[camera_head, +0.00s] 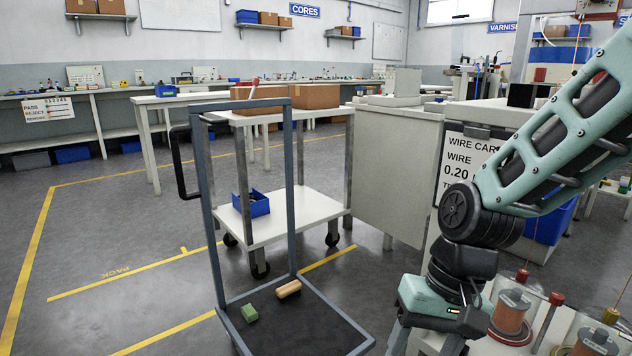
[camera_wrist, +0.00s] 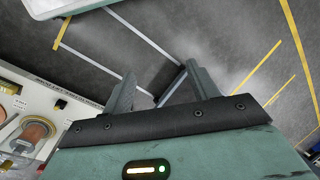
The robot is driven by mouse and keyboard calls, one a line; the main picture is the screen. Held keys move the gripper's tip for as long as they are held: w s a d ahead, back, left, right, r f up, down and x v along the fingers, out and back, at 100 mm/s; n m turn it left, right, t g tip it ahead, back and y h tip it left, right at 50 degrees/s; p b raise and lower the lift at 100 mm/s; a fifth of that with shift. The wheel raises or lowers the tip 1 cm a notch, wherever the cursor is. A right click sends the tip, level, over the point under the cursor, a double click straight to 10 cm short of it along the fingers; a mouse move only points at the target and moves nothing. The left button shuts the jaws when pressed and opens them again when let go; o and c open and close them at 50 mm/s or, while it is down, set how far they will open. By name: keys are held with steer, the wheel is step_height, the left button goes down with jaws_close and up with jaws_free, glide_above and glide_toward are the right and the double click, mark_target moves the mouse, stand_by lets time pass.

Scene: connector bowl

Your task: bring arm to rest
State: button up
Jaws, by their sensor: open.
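My arm reaches in from the upper right of the head view, its elbow bent and its wrist hanging down. My gripper is at the lower right of that view, but its fingers are mostly cut off by the bottom edge. In the wrist view the two fingers of my gripper (camera_wrist: 160,92) stand well apart with nothing between them. Beyond them I see the grey floor (camera_wrist: 230,50) with yellow lines and part of a grey frame.
Copper wire spools (camera_head: 510,312) sit close on the right. A white trolley (camera_head: 300,212) holds a blue bin (camera_head: 252,204). Open floor lies left.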

steer(key=s+r+n+t+h, duration=0.25)
steer(key=s+n, duration=0.55)
steer(key=s, duration=0.4)
step_height(320, 180, up, 39)
steer(key=p, duration=3.8)
steer(key=shift+w+g, duration=0.3)
steer(key=shift+g, duration=0.15)
steer(key=shift+f, duration=0.15)
